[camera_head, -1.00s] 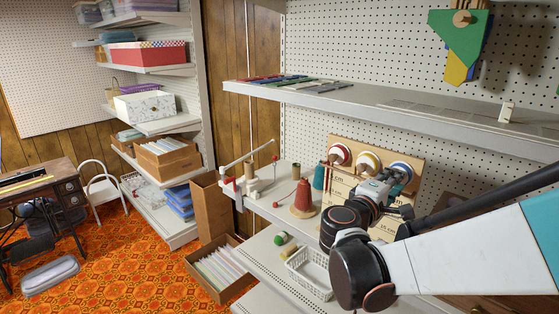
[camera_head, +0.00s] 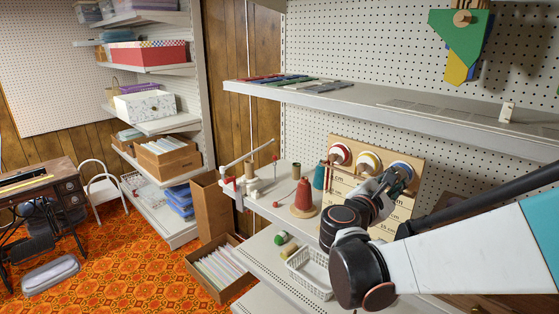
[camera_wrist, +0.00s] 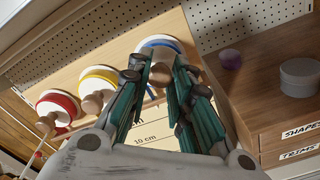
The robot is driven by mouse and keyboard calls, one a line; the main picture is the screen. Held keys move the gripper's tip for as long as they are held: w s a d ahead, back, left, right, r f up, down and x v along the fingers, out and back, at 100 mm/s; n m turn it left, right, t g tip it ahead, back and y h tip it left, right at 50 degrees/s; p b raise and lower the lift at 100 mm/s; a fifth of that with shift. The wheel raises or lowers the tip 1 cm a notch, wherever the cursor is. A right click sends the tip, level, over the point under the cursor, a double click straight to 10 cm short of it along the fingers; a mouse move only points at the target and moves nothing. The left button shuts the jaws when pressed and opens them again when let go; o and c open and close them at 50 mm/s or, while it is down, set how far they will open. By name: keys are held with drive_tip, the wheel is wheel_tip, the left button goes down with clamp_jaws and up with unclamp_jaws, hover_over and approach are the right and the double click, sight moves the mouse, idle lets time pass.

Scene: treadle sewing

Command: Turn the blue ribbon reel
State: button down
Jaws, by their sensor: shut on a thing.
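The blue ribbon reel (camera_head: 404,165) is the rightmost of three reels on a wooden board. In the wrist view the blue reel (camera_wrist: 158,41) has a white face and a wooden peg (camera_wrist: 160,74) at its middle. My gripper (camera_head: 391,181) reaches the reel from the front. In the wrist view the fingers of my gripper (camera_wrist: 160,66) stand on both sides of the peg, shut on it. The fingers partly cover the reel and the printed scale below.
A yellow reel (camera_head: 368,162) and a red reel (camera_head: 340,154) sit to the left on the same board (camera_head: 347,188). A red thread cone (camera_head: 304,197) stands on the shelf further left. A white basket (camera_head: 310,270) is below. The upper shelf (camera_head: 420,114) overhangs.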

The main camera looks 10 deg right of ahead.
drive_tip(key=shift+n, duration=0.8)
drive_tip(key=c, duration=1.4)
unclamp_jaws()
drive_tip(key=shift+c, duration=0.2)
drive_tip(key=v, duration=0.7)
drive_tip(key=shift+s+a, duration=0.25)
drive_tip(key=shift+s, duration=0.05)
